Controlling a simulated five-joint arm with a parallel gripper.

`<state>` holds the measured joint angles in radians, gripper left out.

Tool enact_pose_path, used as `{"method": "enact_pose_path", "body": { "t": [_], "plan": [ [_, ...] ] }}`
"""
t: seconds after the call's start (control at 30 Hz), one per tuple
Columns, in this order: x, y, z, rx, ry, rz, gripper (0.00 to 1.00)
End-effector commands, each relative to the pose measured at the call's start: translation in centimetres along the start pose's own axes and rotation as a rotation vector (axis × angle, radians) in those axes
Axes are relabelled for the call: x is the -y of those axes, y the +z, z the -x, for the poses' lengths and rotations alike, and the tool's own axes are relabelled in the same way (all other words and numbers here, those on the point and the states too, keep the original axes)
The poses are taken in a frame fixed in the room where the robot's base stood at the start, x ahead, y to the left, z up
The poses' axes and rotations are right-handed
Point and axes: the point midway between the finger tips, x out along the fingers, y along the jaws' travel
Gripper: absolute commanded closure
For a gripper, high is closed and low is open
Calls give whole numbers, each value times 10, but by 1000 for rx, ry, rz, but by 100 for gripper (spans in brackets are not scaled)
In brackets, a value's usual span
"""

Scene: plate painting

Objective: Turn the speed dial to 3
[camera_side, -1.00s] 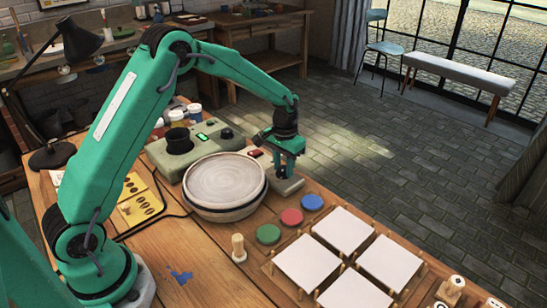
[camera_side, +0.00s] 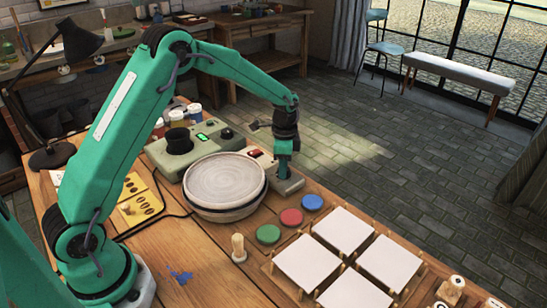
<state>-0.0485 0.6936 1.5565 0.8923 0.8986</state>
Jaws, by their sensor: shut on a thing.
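My gripper (camera_side: 284,174) points straight down onto the grey control box (camera_side: 292,188) at the right of the wheel. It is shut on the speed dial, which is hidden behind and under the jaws. The dial's marks and the number it points at cannot be read in this view. A red switch (camera_side: 256,154) shows on the box's far left end, left of my gripper.
A round plate (camera_side: 225,178) sits on the wheel just left of my gripper. Green, red and blue discs (camera_side: 291,217) and a rack of white tiles (camera_side: 308,262) lie in front. A green-lit machine (camera_side: 202,137) and paint jars (camera_side: 194,111) stand behind.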

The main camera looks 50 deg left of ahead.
Motion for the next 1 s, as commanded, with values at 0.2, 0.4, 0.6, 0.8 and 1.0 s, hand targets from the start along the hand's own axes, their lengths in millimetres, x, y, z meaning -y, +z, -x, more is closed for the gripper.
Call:
{"method": "enact_pose_path", "body": {
  "t": [0.2, 0.4, 0.6, 0.8, 1.0],
  "plan": [
    [1, -1, 3, -4, -5, -159, 91],
    [1, -2, 3, -3, -5, -245, 91],
    [1, -2, 4, -3, -6, -278, 91],
    [1, -2, 4, -3, -6, -281, 91],
    [1, -2, 4, -3, -6, -281, 58]
  ]
}}
